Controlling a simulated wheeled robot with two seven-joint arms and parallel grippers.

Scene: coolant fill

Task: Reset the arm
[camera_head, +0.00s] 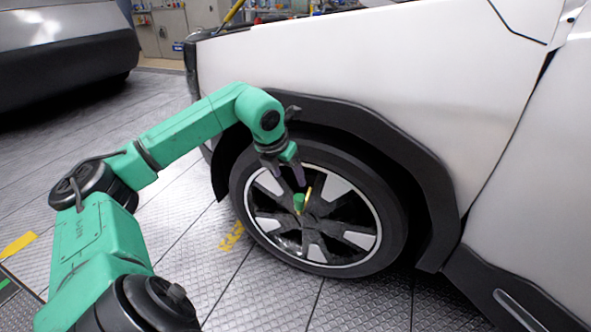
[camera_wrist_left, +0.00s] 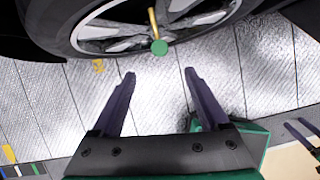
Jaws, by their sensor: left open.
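My left gripper (camera_head: 291,177) is in front of the car's front wheel (camera_head: 377,183) in the head view, with its fingers pointing down. In the left wrist view its two dark purple fingers (camera_wrist_left: 160,72) are spread apart with nothing between them. A small green piece with a thin yellow rod (camera_head: 299,201) shows just below the fingertips, against the wheel. In the left wrist view the green end (camera_wrist_left: 159,47) lies beyond the fingertips, apart from them. Dark fingers, which look like my right gripper (camera_wrist_left: 303,135), show partly at the right edge there.
The white car's body (camera_head: 390,75) and dark wheel arch (camera_head: 395,140) stand close behind my left gripper. Another car (camera_head: 65,60) is at the far left. A cluttered workbench (camera_head: 165,30) is at the back.

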